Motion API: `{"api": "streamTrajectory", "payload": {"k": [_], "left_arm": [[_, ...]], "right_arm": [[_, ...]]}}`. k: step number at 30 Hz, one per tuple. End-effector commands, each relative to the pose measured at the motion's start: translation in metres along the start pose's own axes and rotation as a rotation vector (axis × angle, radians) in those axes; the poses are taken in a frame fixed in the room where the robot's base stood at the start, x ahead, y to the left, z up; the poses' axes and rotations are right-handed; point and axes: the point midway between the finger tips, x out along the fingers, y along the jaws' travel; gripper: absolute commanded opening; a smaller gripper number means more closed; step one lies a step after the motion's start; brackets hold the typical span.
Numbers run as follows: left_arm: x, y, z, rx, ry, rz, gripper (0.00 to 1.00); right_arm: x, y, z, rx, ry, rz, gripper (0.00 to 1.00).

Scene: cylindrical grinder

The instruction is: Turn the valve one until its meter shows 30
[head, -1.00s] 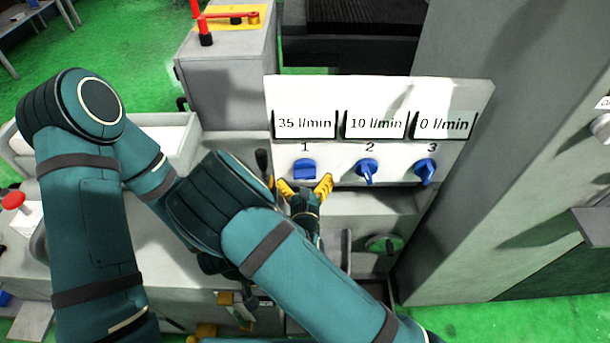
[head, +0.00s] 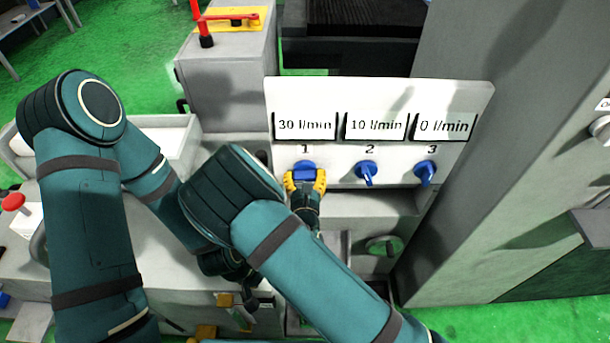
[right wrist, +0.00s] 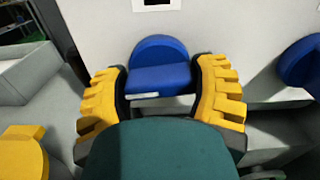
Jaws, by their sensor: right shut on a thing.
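Valve one is a blue knob (head: 304,171) below the label 1 on a white panel (head: 380,93). Its meter (head: 305,125) reads 30 l/min. My right gripper (head: 305,182) has its yellow fingers on both sides of this knob and is shut on it. In the right wrist view, the knob (right wrist: 160,68) sits between the two yellow fingers, its handle bar lying about level. My left arm shows at the left, but I cannot make out its gripper clearly.
Valve two (head: 366,173) stands to the right under a 10 l/min meter (head: 375,125). Valve three (head: 426,172) is under a 0 l/min meter (head: 444,125). A large grey machine wall (head: 500,150) rises at the right. A green knob (head: 384,246) is below the panel.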

Motion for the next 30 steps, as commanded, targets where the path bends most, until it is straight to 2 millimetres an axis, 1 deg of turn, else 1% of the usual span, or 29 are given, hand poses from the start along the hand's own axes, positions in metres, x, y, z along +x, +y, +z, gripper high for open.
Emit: {"api": "streamTrajectory", "payload": {"k": [1,6,15,16,17,18,19,27,30], "left_arm": [[-0.0039,0.0015,0.0002,0.0,-0.001,0.0,0.47],[-0.0058,0.0022,0.0,-0.001,-0.001,0.0,0.47],[-0.0054,0.002,-0.0002,-0.001,0.0,0.0,0.47],[-0.0054,0.002,-0.0002,-0.001,0.0,0.0,0.47],[-0.0054,0.002,-0.0002,-0.001,0.0,0.0,0.47],[-0.0054,0.002,-0.0002,-0.001,0.0,0.0,0.47],[-0.0054,0.002,-0.0002,-0.001,0.0,0.0,0.47],[-0.0054,0.0021,-0.0002,-0.001,-0.001,0.0,0.47],[-0.0055,0.0021,-0.0002,-0.001,-0.001,0.0,0.47]], "right_arm": [[0.0,-0.0013,0.0009,0.049,0.005,-0.003,0.27],[-0.0003,-0.0003,-0.0001,0.193,0.004,-0.001,0.27],[-0.0005,0.0003,-0.0003,0.214,0.002,0.0,0.27],[-0.0005,0.0003,-0.0003,0.214,0.002,0.0,0.69],[-0.0006,0.0003,-0.0003,0.214,0.002,0.0,0.79],[-0.0006,0.0003,-0.0003,0.214,0.002,0.0,0.93],[-0.0005,0.0003,-0.0003,0.214,0.002,0.0,0.96],[-0.0006,0.0003,-0.0001,0.213,0.002,0.0,0.96],[-0.0041,0.0004,-0.0003,0.213,0.003,0.001,0.96]]}}
